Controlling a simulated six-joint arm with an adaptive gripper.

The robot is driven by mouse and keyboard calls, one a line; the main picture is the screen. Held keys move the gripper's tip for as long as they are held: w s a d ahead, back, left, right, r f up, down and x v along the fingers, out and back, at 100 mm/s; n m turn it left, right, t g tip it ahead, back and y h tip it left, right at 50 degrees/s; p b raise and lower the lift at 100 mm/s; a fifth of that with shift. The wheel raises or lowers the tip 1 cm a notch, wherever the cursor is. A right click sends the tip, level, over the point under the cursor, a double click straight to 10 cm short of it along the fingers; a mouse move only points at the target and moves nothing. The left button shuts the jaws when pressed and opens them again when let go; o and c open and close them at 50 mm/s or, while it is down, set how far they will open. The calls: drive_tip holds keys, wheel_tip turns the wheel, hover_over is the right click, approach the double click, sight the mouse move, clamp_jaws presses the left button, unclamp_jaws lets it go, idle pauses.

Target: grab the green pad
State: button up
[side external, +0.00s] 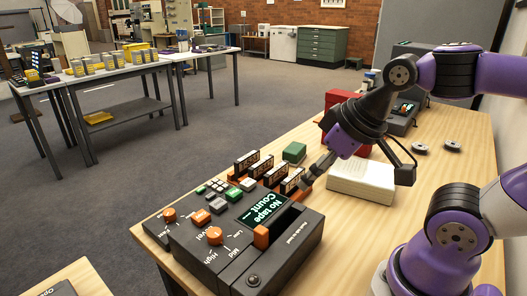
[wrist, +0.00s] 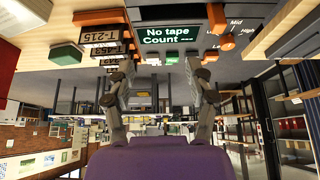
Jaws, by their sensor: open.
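The green pad (side external: 294,152) is a small green block on the wooden table, just behind the row of black labelled cartridges. In the wrist view the green pad (wrist: 66,57) shows at the upper left, outside the space between my fingers. My gripper (side external: 308,182) is open and tilted down to the left, near the right-hand end of the cartridge row and in front of the pad, apart from it. In the wrist view both fingers of my gripper (wrist: 163,80) stand apart with nothing between them.
A dark console (side external: 205,245) with a "No tape" screen and orange knobs fills the table's front. The black cartridges (side external: 262,168) stand between it and the pad. A white paper stack (side external: 362,190) lies right of my gripper. A red box (side external: 338,98) stands behind.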

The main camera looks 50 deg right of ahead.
drive_tip(key=shift+o, duration=0.4)
drive_tip(key=o, duration=0.5)
drive_tip(key=m+g+h, duration=0.4)
drive_tip(key=m+h, duration=0.1)
drive_tip(key=m, duration=0.9)
hover_over(294, 148)
drive_tip(key=s+a, duration=0.2)
drive_tip(key=a, duration=0.6)
wheel_tip(294, 148, down, 4)
drive_tip(key=shift+m+h, duration=0.4)
drive_tip(key=shift+m, duration=0.5)
drive_tip(key=x, duration=0.5)
drive_tip(key=d+x, duration=0.1)
drive_tip(key=x, duration=0.2)
drive_tip(key=shift+s+d, duration=0.1)
drive_tip(key=shift+d, duration=0.2)
drive_tip(key=shift+x, duration=3.15)
